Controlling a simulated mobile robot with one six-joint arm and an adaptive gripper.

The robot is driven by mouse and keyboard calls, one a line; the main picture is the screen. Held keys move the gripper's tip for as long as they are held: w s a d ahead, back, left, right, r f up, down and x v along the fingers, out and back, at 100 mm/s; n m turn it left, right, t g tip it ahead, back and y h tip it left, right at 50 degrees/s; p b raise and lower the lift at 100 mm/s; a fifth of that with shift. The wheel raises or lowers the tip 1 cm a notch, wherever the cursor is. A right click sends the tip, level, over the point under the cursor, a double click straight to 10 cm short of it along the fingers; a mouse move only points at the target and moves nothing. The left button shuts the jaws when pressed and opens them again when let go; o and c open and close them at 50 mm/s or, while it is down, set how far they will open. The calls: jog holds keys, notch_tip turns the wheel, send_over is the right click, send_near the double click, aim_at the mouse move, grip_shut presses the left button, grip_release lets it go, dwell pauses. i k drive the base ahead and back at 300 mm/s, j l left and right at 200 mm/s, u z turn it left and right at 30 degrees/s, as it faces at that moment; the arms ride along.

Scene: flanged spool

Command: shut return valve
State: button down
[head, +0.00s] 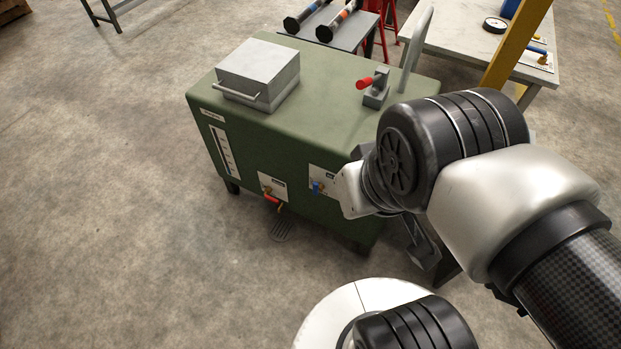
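The green tank (350,125) stands in the middle of the head view, with two small valves on its front face. One valve has a red handle (271,199) that slants down to the right. The other has a blue handle (317,187) beside a white label plate, close to the left of my arm's pale wrist part. The labels are too small to read, so I cannot tell which is the return valve. My arm comes in from the right and covers the tank's right end. Its fingers cannot be made out, and dark grey parts below the wrist may belong to my gripper (420,243).
On the tank top are a grey box (258,72) with a bar handle and a red-handled lever (372,83). A floor drain (284,229) lies below the front. Behind stand a table (345,38), a workbench (450,35) and a yellow post (517,45). The left floor is clear.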

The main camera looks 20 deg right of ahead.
aim_at(317, 188)
jog(key=i+l+u, duration=0.15)
jog(key=u, duration=0.15)
jog(key=i+l+u, duration=0.15)
jog(key=l+u, duration=0.4)
jog(key=l, duration=0.15)
jog(key=i, duration=0.05)
